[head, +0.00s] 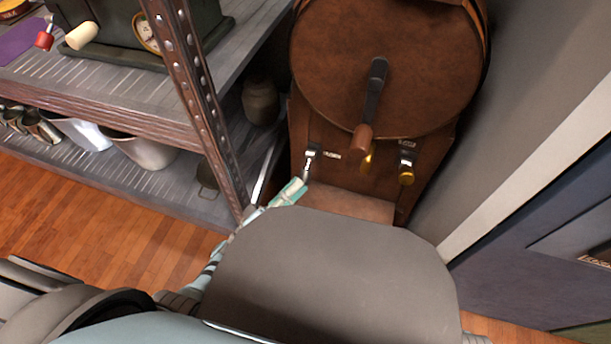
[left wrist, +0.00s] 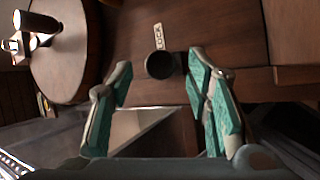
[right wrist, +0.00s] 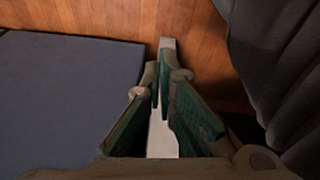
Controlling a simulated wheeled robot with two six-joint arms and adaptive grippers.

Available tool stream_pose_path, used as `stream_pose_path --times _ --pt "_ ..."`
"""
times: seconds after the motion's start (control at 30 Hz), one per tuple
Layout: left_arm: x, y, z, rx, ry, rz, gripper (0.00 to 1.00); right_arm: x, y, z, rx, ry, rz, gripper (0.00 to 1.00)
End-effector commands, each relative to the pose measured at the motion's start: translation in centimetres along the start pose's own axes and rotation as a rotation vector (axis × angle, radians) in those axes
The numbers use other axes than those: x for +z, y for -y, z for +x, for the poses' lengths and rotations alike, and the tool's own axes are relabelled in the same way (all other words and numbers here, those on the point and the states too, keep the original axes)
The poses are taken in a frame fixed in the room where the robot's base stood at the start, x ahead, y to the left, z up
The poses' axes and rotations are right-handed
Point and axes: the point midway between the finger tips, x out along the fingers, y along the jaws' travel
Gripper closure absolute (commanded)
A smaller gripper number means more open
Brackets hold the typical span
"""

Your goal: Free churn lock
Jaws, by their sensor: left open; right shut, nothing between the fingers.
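The brown churn (head: 385,70) stands at the back, its round drum facing me with a crank handle (head: 374,95). On its stand below the drum is a left lever (head: 311,156) beside a small label. My left gripper (head: 291,192) is open just below the left lever. In the left wrist view, a dark round knob (left wrist: 160,65) by a label reading roughly "LOCK" (left wrist: 158,36) appears between its fingertips; I cannot tell the depth. My right gripper (right wrist: 163,65) is shut and empty, away from the churn.
A metal shelf (head: 150,120) with a dark machine and metal pots stands close on the left. A grey wall (head: 550,110) and a blue-grey panel (head: 540,250) close in the right side. The right wrist view shows wooden floor (right wrist: 100,18) and a blue-grey surface (right wrist: 60,100).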

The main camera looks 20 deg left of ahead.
Motion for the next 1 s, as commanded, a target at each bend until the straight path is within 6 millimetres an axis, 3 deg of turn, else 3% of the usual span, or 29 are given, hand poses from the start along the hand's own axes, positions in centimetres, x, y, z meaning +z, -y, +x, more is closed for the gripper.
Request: stream_pose_path --times 0.1,0.2,0.47,0.77,1.0 --pt "0.0 0.1 2.4 0.001 -0.001 0.0 0.55 0.0 0.0 -0.4 0.0 0.002 -0.003 1.0" --pt "0.0 0.1 3.5 -0.001 -0.001 0.001 0.55 0.0 0.1 -0.7 0.0 0.004 -0.006 1.0" --pt "0.0 0.1 4.0 -0.002 -0.001 0.0 0.55 0.1 0.1 -0.9 0.0 0.006 -0.007 1.0" --pt "0.0 0.1 3.9 -0.002 -0.001 0.001 1.0 0.1 0.0 -0.9 0.001 0.006 -0.007 1.0" --pt "0.0 0.1 3.9 -0.003 -0.001 0.001 1.0 0.1 0.0 -0.9 0.001 0.006 -0.007 1.0"
